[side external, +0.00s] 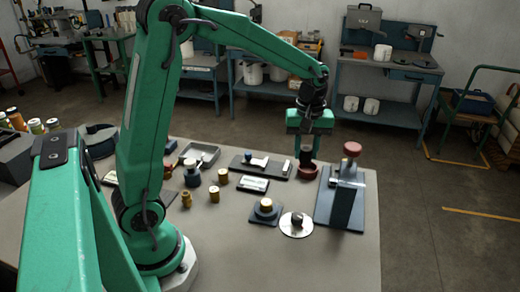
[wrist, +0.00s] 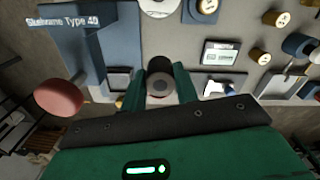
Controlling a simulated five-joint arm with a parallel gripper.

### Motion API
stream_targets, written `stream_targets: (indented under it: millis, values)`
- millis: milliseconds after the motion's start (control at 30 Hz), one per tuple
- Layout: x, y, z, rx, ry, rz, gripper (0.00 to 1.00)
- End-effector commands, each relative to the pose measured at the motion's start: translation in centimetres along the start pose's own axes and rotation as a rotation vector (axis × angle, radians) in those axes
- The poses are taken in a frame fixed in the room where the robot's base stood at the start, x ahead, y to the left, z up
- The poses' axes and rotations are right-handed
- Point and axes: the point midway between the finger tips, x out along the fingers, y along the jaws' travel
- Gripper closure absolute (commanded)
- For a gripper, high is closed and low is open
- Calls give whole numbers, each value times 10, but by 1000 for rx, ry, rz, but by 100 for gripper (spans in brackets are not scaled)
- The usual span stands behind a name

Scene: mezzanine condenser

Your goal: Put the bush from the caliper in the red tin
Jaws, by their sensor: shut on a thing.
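My gripper (side external: 308,140) is in the side view, pointing down near the right end of the dark mat. It is shut on a dark bush (side external: 307,155), which sits directly above the red tin (side external: 307,171). From this angle I cannot tell whether the bush touches the tin or is inside its rim. In the wrist view my gripper (wrist: 160,75) has a finger on each side of the dark round bush (wrist: 157,84). The tin is mostly hidden there behind the fingers and bush. A pale caliper-like tool (side external: 257,161) lies on the dark mat.
A blue-grey press (side external: 342,205) with a red knob (side external: 352,148) stands close to the right. A white disc (side external: 296,225), a brass piece on a dark block (side external: 266,206), several brass cylinders and a grey tray (side external: 199,156) lie leftward. The front of the table is clear.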

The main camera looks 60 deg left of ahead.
Motion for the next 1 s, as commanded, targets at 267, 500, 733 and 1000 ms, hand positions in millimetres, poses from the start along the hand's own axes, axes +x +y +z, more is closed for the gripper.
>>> stream_targets:
  millis: [267, 500, 733, 1000]
  values:
    - [-10, 3, 13, 330, 1, 2, 94]
    - [-18, 4, 24, 617, 1, 1, 94]
    - [-25, 5, 33, 869, 1, 1, 94]
    - [-29, 6, 39, 1030, 1, 0, 94]
